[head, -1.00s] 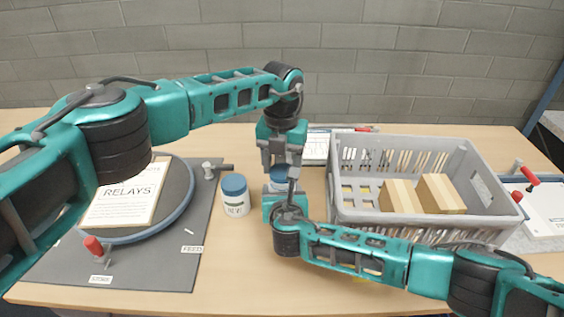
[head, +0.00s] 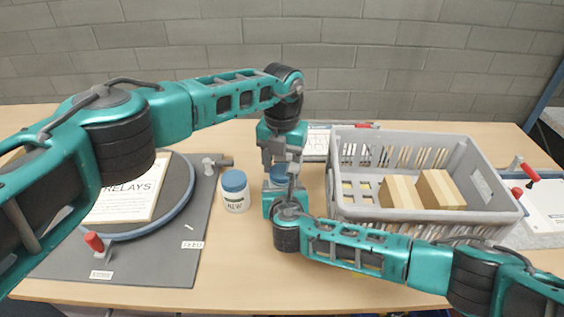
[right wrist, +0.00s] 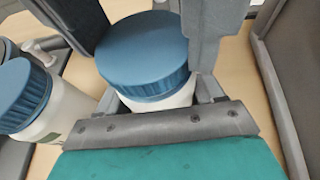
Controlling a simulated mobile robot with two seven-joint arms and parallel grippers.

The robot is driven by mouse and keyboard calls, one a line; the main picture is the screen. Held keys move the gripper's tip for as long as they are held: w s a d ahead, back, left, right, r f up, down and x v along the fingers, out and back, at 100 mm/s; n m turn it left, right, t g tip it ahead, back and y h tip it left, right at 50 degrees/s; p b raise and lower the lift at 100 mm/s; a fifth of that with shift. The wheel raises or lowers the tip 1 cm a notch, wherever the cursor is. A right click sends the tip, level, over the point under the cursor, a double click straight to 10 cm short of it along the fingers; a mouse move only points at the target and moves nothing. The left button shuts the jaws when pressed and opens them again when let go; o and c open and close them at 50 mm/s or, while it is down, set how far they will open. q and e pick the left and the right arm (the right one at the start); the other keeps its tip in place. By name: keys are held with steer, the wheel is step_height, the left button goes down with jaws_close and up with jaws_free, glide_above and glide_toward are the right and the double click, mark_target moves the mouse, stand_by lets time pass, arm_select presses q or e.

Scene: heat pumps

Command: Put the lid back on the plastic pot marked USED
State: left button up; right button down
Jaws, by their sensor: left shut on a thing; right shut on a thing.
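A white pot with a blue lid stands between my two grippers in the middle of the table. My right gripper (head: 285,188) is shut on this pot (right wrist: 165,101) from the near side. My left gripper (head: 281,163) comes down from above and is shut on the blue lid (head: 281,174). In the right wrist view the lid (right wrist: 145,55) lies over the pot's mouth, with white wall below its rim. I cannot tell whether it is fully seated. The pot's label is hidden. A second blue-lidded pot (head: 235,191), marked NEW, stands apart to the left.
A grey crate (head: 432,222) with cardboard boxes (head: 440,188) stands close on the right. A dark mat (head: 150,268) with a round turntable and RELAYS sheet (head: 128,195) lies on the left. Bare table (head: 245,255) shows in front of the NEW pot.

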arm_select(q)
steer(key=m, duration=0.6)
steer(key=shift+m, duration=0.4)
steer(key=m, duration=0.5)
steer(key=shift+m, duration=0.3)
steer(key=o, duration=0.9)
steer(key=shift+o, duration=1)
steer(key=shift+d, duration=0.1)
steer(key=shift+s, duration=0.1)
steer(key=shift+r, duration=0.1)
